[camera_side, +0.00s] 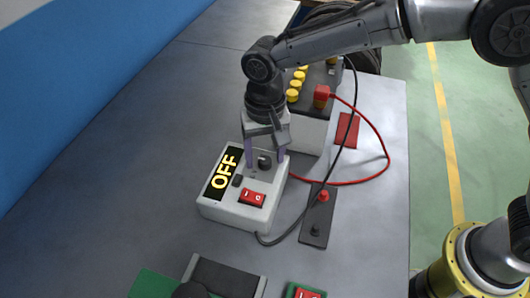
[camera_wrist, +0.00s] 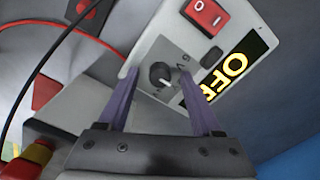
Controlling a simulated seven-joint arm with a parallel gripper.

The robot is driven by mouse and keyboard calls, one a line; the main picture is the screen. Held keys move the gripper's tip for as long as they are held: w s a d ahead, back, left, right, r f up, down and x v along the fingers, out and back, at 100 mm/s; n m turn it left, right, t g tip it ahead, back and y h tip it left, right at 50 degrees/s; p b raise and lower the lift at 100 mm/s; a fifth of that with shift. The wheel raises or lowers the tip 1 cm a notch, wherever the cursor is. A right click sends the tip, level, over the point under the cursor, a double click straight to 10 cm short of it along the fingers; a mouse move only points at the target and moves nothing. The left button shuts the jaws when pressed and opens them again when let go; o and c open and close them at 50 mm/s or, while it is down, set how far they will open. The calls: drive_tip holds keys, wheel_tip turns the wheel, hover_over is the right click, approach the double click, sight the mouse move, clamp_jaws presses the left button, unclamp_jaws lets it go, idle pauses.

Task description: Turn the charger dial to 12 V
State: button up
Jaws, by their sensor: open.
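The white charger (camera_side: 232,213) sits on the grey table, with a black display reading OFF (camera_side: 223,173) in yellow. Its black dial (camera_side: 264,161) is on the top face, near the red rocker switch (camera_side: 252,197). In the wrist view the dial (camera_wrist: 160,74) lies between my finger tips, with printed marks beside it that are too small to read fully. My gripper (camera_side: 266,164) points down over the charger with its purple fingers on either side of the dial. In the wrist view my gripper (camera_wrist: 158,80) is open, with gaps between the fingers and the dial.
A battery (camera_side: 312,130) with yellow caps and a red terminal (camera_side: 321,96) stands behind the charger. A red cable (camera_side: 386,150) and a black cable (camera_side: 333,165) loop to its right. A dark plate (camera_side: 318,215) with red and black posts lies right of the charger.

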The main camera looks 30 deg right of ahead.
sight(265, 159)
wheel_tip(265, 159, up, 14)
idle(0.6)
drive_tip(key=shift+f, duration=0.1)
